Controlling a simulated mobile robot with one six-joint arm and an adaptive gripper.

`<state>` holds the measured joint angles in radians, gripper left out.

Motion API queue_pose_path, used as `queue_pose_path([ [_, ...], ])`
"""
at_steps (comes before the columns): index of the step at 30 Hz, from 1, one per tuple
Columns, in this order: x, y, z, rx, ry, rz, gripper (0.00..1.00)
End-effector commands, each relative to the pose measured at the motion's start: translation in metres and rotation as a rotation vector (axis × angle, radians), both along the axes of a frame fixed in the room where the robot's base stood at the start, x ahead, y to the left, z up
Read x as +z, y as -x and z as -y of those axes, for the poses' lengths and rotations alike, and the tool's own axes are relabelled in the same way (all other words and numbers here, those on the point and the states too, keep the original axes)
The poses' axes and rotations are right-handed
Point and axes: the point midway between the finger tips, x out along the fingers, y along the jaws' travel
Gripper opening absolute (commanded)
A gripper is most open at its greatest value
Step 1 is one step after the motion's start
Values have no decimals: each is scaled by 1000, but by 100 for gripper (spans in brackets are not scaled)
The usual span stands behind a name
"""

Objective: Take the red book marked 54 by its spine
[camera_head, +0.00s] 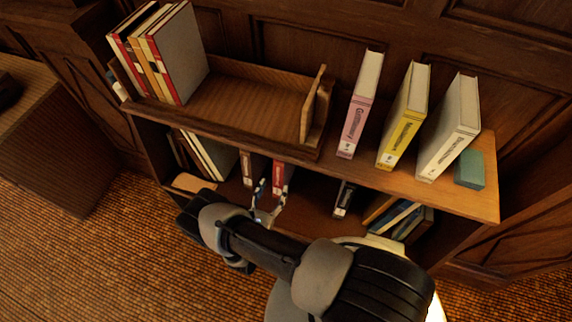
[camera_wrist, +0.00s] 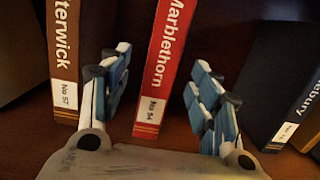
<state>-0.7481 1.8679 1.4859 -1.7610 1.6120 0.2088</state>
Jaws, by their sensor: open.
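The red book (camera_wrist: 168,55) stands upright on the lower shelf. Its spine reads "Marblethorn" and its white label reads "No 54". It also shows in the head view (camera_head: 279,177), just beyond my gripper. My gripper (camera_wrist: 160,85) is open, with one blue-grey finger on each side of the red spine in the wrist view. Gaps show between the spine and both fingers, and I see no contact. In the head view my gripper (camera_head: 268,196) reaches toward the lower shelf. How far the fingers reach past the spine is unclear.
A brown book (camera_wrist: 62,45) labelled "No 57" stands close left of my left finger. A dark book (camera_wrist: 297,115) stands farther right, beyond a shadowed gap. The upper shelf board (camera_head: 330,160) overhangs the lower books and carries a wooden tray (camera_head: 250,100) and several upright books.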

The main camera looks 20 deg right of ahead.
Motion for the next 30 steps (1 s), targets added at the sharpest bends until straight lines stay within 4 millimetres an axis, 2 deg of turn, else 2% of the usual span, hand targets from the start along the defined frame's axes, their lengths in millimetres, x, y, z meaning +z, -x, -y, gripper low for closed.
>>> queue_pose_path([
  [3, -1, -15, 13, -5, -1, 1, 57],
  [11, -1, -30, 24, -3, 0, 0, 57],
  [19, -2, -60, 48, -3, -1, 1, 57],
  [28, -1, -65, 51, 0, 1, -1, 57],
  [30, -1, -65, 51, 0, 0, 0, 53],
])
